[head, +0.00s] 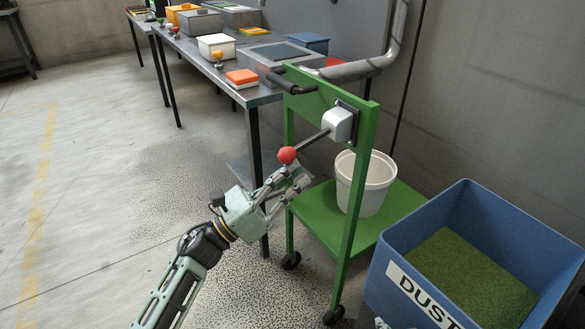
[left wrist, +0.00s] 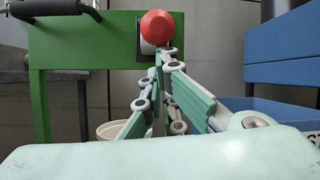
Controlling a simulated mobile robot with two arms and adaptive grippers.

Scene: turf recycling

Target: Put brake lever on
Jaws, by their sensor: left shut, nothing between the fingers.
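The brake lever is a dark rod with a red ball knob (head: 287,154), coming out of a white box (head: 337,124) on the green cart's upper panel. The rod slopes down to the left towards the knob. My left gripper (head: 291,172) is shut and empty, its fingertips just below the knob. In the left wrist view the red knob (left wrist: 158,27) stands right above the closed fingertips (left wrist: 165,58) and hides most of the white box; I cannot tell whether they touch. A small pale piece at the bottom edge of the head view may be my right gripper.
The green cart (head: 361,190) has a black handle and carries a white bucket (head: 366,185) on its lower shelf. A blue dust bin (head: 397,240) with green granules stands at right. A metal table (head: 185,48) with boxes stands behind. The floor at left is clear.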

